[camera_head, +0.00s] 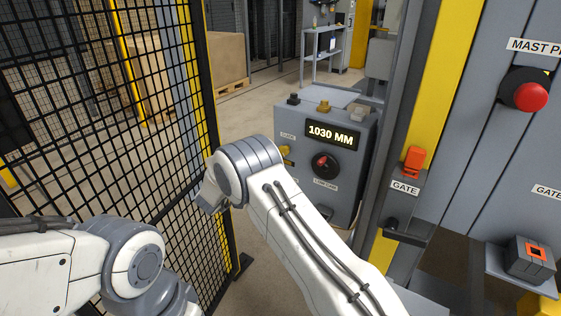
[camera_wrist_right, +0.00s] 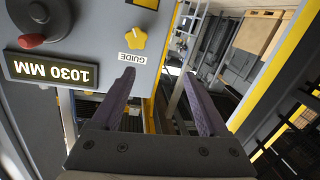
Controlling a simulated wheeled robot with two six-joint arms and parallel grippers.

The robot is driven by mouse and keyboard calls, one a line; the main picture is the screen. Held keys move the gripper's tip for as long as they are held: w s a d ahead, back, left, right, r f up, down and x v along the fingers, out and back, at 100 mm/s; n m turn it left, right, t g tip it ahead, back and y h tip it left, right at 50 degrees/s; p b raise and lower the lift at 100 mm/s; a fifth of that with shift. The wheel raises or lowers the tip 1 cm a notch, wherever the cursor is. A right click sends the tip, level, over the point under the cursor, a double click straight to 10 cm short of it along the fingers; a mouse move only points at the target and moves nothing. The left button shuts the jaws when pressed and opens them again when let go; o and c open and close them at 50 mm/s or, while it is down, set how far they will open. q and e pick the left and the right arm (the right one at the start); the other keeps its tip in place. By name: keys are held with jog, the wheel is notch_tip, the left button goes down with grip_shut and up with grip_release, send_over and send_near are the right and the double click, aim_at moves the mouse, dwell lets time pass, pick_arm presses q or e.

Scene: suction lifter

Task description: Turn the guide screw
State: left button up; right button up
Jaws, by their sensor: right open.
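The guide screw is a yellow lobed knob (camera_wrist_right: 133,37) next to a GUIDE label (camera_wrist_right: 132,59) on a grey control box, which appears upside down in the right wrist view. In the head view the knob (camera_head: 286,150) shows small, just right of my right arm's grey joint. My right gripper (camera_wrist_right: 158,80) is open and empty, its two purple-grey fingers apart. The knob lies beyond the fingertips, nearer the picture's left finger, and is not between them. In the head view my right gripper is hidden. My left arm shows at the lower left, but its gripper is out of view.
The control box (camera_head: 290,115) carries a 1030 MM display (camera_head: 330,136) and a black-and-red dial (camera_head: 323,164). A black mesh fence (camera_head: 100,100) stands at left. A yellow post (camera_head: 430,90), an orange gate switch (camera_head: 413,162) and a red button (camera_head: 530,96) are at right.

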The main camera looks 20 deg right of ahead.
jog(key=w+d+f+m+g+h, duration=0.1)
jog(key=w+d, duration=0.3)
jog(key=d, duration=0.6)
jog(key=shift+w+d+f+g+h+b, duration=0.3)
jog(key=shift+w+d+f+h+b, duration=0.1)
jog(key=shift+f+h, duration=0.25)
jog(key=shift+r, duration=0.1)
jog(key=shift+a, duration=0.1)
grip_shut()
